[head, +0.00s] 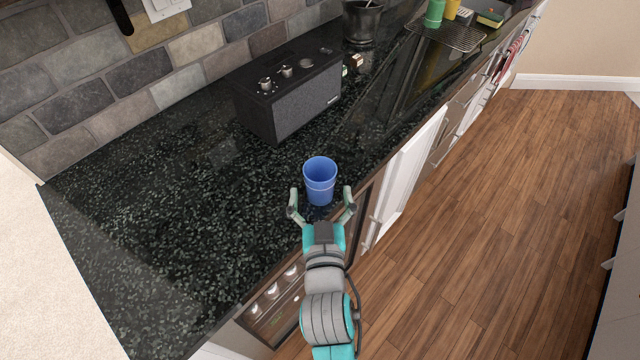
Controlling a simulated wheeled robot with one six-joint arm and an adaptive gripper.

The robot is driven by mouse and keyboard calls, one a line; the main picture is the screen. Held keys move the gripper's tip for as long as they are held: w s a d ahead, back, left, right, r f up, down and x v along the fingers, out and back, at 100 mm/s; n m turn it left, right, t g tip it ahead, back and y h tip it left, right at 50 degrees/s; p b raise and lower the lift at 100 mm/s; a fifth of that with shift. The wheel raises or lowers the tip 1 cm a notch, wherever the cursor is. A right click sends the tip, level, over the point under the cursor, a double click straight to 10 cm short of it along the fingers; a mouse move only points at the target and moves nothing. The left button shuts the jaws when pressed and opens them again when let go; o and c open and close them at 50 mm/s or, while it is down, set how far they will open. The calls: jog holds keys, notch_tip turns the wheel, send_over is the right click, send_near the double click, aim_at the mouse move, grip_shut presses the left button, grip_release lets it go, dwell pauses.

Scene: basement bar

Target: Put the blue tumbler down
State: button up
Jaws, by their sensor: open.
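The blue tumbler (320,182) stands upright on the black speckled countertop (150,230), near its front edge. My gripper (321,197) is open, with one finger to the left of the tumbler and one to the right. Gaps show between the fingers and the tumbler's sides. The tumbler's far side at the base is hidden by its own body.
A black speaker box (290,90) with knobs stands behind the tumbler. A dark pot (362,22) and a wire rack (447,36) with green and yellow cups are farther back. The counter to the left is clear. A stone tile wall runs behind.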

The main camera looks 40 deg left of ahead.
jog(key=shift+x, duration=2.4)
jog(key=shift+r, duration=0.1)
jog(key=c, duration=1.5)
